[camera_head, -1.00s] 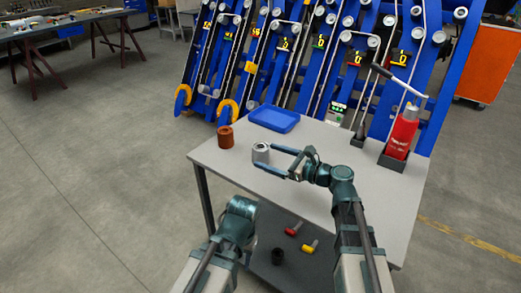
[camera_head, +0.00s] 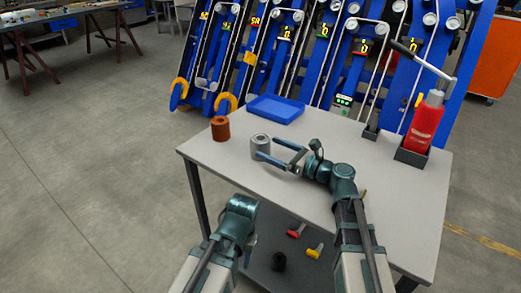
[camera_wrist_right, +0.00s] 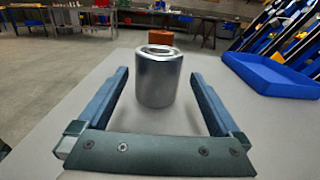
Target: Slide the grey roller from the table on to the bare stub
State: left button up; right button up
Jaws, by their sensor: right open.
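The grey roller (camera_head: 260,144) stands upright on the grey table (camera_head: 320,190). In the right wrist view the roller (camera_wrist_right: 159,82) is a shiny metal cylinder with a hole in its top. My right gripper (camera_head: 265,148) is open, its two fingers pointing at the roller. In the wrist view the roller shows between the fingertips, with a gap on each side. My left arm shows at the lower middle, but its gripper is out of view. The blue chassis (camera_head: 292,62) with several rollers stands behind the table; I cannot tell which stub is bare.
A brown-red cylinder (camera_head: 220,128) stands left of the roller. A blue tray (camera_head: 275,109) lies at the table's back edge. Red and yellow handled items lie on the lower shelf.

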aim_at(253, 139)
jog(key=shift+r+p+x, duration=0.2)
jog(key=shift+x, duration=1.65)
jog(key=shift+r+p+x, duration=0.2)
jog(key=shift+x, duration=1.7)
jog(key=shift+s, duration=0.15)
grip_shut()
